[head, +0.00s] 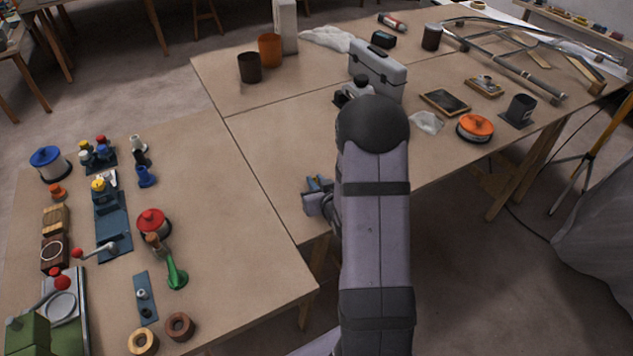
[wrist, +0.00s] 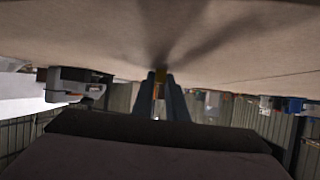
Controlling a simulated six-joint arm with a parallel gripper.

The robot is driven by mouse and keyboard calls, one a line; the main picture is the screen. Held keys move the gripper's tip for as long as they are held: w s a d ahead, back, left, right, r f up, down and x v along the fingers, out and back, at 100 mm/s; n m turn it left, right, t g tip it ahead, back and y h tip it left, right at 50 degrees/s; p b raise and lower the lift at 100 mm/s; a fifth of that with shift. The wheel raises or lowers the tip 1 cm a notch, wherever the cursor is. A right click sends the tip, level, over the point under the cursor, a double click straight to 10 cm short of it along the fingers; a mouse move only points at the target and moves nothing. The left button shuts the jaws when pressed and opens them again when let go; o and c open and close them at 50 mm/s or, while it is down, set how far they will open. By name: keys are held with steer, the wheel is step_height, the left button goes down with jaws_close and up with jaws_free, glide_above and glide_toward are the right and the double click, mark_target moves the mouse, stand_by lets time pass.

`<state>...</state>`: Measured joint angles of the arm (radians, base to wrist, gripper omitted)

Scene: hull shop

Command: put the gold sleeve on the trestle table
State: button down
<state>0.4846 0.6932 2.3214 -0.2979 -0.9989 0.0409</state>
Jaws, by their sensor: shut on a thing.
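My gripper (head: 318,186) is low over the near left part of the larger right-hand table (head: 262,150), close to its front edge, partly hidden by my arm. I cannot make out the sleeve in the head view. Which table is called the trestle table is not marked; wooden legs show under the right-hand one.
The left-hand table (head: 215,225) holds a red-topped spool (head: 152,222), a green-handled tool (head: 176,272) and several small parts. On the right-hand table, a grey toolbox (head: 377,75), an orange cup (head: 270,50) and an orange reel (head: 475,127) stand farther back. Bare board lies left of my gripper.

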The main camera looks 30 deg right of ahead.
steer(key=c, duration=1.7)
jaws_free()
steer(key=shift+c, duration=0.2)
steer(key=shift+r, duration=0.1)
steer(key=shift+s+r+p, duration=0.1)
steer(key=shift+p, duration=0.2)
steer(key=p+v, duration=0.1)
steer(key=v, duration=0.3)
steer(key=p+v, duration=0.1)
steer(key=v, duration=0.2)
steer(key=shift+s+r, duration=0.2)
steer(key=shift+r, duration=0.2)
steer(key=p, duration=0.4)
steer(key=shift+s+a+r, duration=0.1)
steer(key=shift+s+r, duration=0.1)
steer(key=shift+s, duration=0.15)
steer(key=s+p, duration=0.1)
steer(key=p, duration=0.2)
steer(key=shift+s+a+r, duration=0.1)
steer(key=shift+a+r, duration=0.05)
steer(key=shift+r, duration=0.05)
steer(key=shift+p+v, duration=0.95)
steer(key=shift+v, duration=0.05)
steer(key=shift+s+f, duration=0.1)
steer(key=shift+f, duration=0.1)
